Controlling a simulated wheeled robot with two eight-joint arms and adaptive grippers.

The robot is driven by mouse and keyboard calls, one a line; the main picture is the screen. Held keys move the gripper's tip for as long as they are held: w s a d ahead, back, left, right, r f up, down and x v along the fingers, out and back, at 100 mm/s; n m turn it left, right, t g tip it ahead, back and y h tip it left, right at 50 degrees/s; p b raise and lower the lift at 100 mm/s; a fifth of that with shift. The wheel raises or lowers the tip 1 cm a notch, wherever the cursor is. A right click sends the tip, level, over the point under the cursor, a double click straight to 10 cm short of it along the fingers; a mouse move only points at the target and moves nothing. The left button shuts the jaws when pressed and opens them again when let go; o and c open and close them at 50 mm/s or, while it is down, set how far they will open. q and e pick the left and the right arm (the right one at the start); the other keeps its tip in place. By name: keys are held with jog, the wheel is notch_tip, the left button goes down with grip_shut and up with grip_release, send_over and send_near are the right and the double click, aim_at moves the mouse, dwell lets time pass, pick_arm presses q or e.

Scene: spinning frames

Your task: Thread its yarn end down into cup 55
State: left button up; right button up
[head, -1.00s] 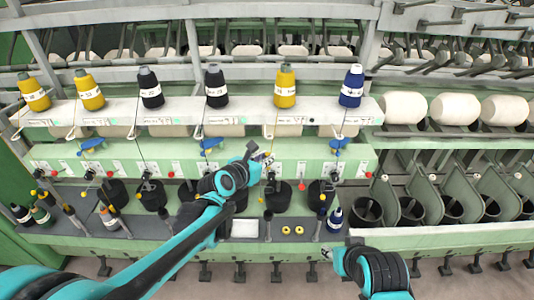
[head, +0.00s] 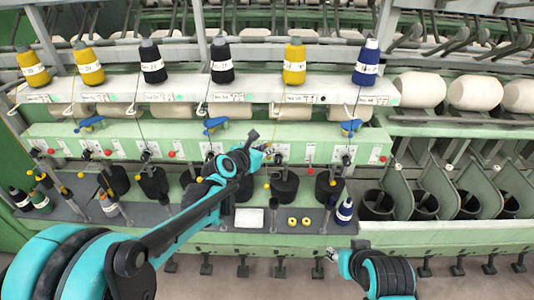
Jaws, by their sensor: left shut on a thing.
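My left gripper (head: 266,151) reaches in front of the green panel, above the black cups and below the right-hand yellow yarn cone (head: 294,64). It is shut on the yarn end, but the thread is too thin to make out there. A black cup (head: 285,187) stands just below and right of the gripper, apart from it. Another cup (head: 328,187) stands farther right. Cup numbers are not readable, so I cannot tell which is cup 55. My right gripper (head: 332,255) is low in front of the machine, away from the cups; its fingers are too small to judge.
Yellow, black and blue cones, including a blue one (head: 367,62), line the shelf. Blue levers (head: 351,127) stick out below it. Two yellow rings (head: 299,221), a white tray (head: 249,218) and small bobbins (head: 344,210) lie on the front ledge. Open floor lies in front.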

pick_arm(q)
jog(key=w+b, duration=0.1)
jog(key=w, duration=0.4)
jog(key=s, duration=0.2)
jog(key=s+d+f, duration=0.1)
jog(key=s, duration=0.1)
jog(key=shift+d+b, duration=0.1)
jog(key=shift+b, duration=0.2)
jog(key=shift+s+d+f, duration=0.1)
jog(key=shift+s, duration=0.5)
